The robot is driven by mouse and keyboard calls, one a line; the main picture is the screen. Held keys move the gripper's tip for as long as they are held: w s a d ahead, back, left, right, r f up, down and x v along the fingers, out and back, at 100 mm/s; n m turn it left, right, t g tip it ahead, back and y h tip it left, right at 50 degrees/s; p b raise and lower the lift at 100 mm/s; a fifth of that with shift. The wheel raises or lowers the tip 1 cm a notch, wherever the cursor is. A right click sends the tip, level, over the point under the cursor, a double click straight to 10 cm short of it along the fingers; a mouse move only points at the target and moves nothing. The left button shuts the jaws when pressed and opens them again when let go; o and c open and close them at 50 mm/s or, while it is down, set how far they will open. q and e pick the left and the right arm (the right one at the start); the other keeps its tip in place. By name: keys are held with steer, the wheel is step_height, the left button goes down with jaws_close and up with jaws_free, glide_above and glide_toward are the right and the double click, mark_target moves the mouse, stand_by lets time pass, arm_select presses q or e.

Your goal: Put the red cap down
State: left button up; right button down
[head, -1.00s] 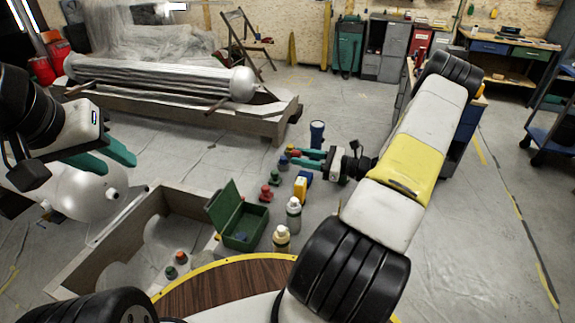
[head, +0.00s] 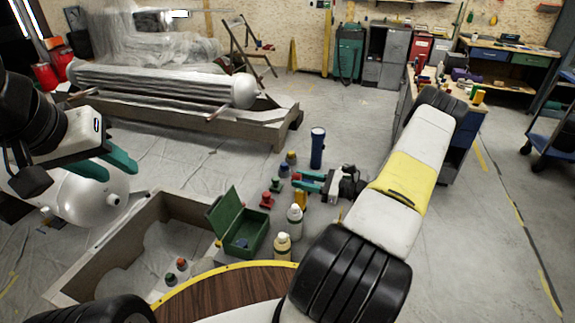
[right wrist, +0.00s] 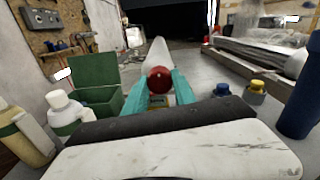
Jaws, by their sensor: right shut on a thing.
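My right gripper (head: 305,180) is low over the floor, to the right of a row of small caps. It is shut on the red cap (right wrist: 159,80), which sits between its teal fingertips in the right wrist view. I cannot tell whether the held cap touches the floor. Another red cap (head: 266,201) stands on the floor at the near end of the row. My left gripper (head: 115,167) is at the far left, its fingers apart and empty, above a white tank.
A green cap (head: 275,186), a blue cap (head: 284,171) and a yellow cap (head: 291,157) stand nearby. A dark blue torch (head: 317,148) stands beyond my right gripper. An open green box (head: 243,236) and white bottles (head: 295,218) stand nearer. Floor right of the torch is clear.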

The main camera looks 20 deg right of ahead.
steer(key=shift+f, duration=0.15)
steer(key=c, duration=1)
jaws_free()
steer(key=shift+c, duration=0.2)
